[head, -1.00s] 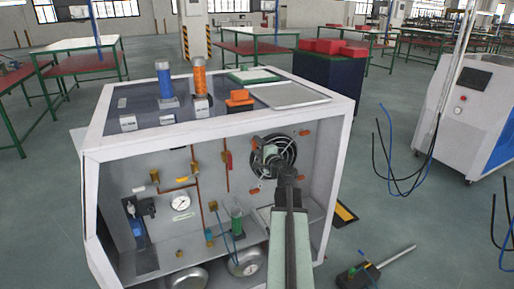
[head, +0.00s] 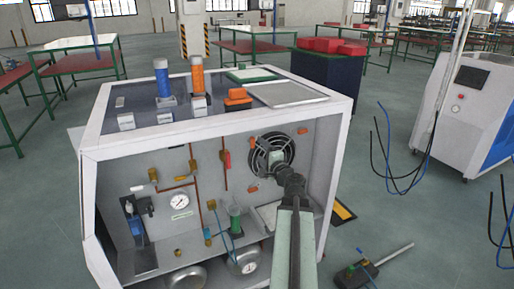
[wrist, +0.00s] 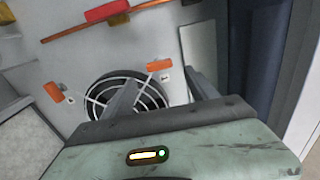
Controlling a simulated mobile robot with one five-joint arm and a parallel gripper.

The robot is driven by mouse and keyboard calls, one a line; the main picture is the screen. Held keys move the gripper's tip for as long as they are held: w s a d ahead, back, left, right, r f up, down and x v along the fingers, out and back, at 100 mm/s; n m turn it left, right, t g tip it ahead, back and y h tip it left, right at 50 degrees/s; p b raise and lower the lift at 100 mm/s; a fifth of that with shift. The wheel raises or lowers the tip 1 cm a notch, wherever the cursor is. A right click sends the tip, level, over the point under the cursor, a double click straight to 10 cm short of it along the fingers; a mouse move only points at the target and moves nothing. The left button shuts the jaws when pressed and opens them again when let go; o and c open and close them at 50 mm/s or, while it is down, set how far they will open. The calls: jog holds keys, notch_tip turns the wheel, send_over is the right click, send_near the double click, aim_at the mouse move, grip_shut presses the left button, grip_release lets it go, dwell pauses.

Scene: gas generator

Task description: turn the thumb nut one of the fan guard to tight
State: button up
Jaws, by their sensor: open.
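The round black fan guard (head: 259,155) with pale rings sits on the right of the cabinet's back panel. Orange thumb nuts stand around it, one at upper right (head: 302,131) and one at lower left (head: 253,189). In the wrist view the guard (wrist: 97,100) is partly behind my gripper, with an orange nut to its left (wrist: 54,92) and another above right (wrist: 160,65). I cannot tell which is number one. My gripper (wrist: 163,88) is open and empty, its fingers apart in front of the panel. In the head view my gripper (head: 277,158) covers part of the guard.
The white cabinet frame (head: 335,150) encloses the space on the right and above. Copper pipes with a red valve handle (head: 227,159), a pressure gauge (head: 180,201) and a green cylinder (head: 235,217) lie left of the fan. Metal tanks (head: 245,261) sit below.

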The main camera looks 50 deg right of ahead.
jog(key=shift+v, duration=0.85)
jog(key=shift+w+a, duration=0.1)
